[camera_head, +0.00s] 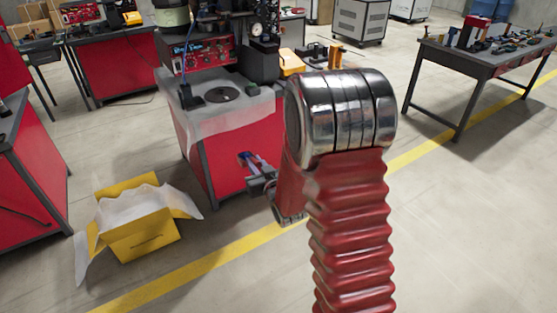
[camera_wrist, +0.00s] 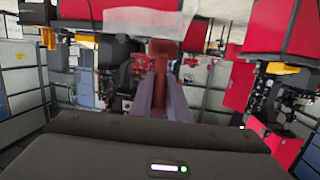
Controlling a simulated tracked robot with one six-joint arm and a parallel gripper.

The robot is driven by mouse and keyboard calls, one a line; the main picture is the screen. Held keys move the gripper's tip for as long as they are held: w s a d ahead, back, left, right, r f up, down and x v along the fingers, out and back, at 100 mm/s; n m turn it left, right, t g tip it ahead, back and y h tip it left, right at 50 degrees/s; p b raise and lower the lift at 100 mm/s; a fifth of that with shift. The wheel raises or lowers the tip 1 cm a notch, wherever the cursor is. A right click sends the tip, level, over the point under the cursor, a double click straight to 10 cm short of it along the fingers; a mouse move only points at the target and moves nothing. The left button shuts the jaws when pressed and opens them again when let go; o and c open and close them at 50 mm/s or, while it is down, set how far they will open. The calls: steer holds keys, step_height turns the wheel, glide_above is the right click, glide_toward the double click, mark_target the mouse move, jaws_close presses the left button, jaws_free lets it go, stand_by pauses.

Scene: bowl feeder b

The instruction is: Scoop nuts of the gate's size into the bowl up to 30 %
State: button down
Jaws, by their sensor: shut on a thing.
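My gripper (camera_head: 247,158) is in front of the red machine cabinet, below its top edge, in the head view. In the wrist view its two grey-purple fingers (camera_wrist: 160,88) reach forward and close on a small reddish-brown piece (camera_wrist: 163,47). I cannot tell whether this piece is a scoop. A dark round plate (camera_head: 223,94) lies on the grey top of the red cabinet (camera_head: 215,160). I cannot make out any nuts, the gate or a bowl for certain.
A yellow open box (camera_head: 140,228) with white lining stands on the floor at left. A red control unit (camera_head: 203,56) and a dial gauge (camera_head: 257,29) are at the back of the cabinet. A workbench (camera_head: 485,60) stands at right. Floor between is clear.

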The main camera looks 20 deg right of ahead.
steer(key=a+f, duration=0.1)
steer(key=a, duration=0.7)
steer(key=shift+w+a+f, duration=0.15)
steer(key=shift+w+f, duration=0.2)
steer(key=shift+w, duration=0.1)
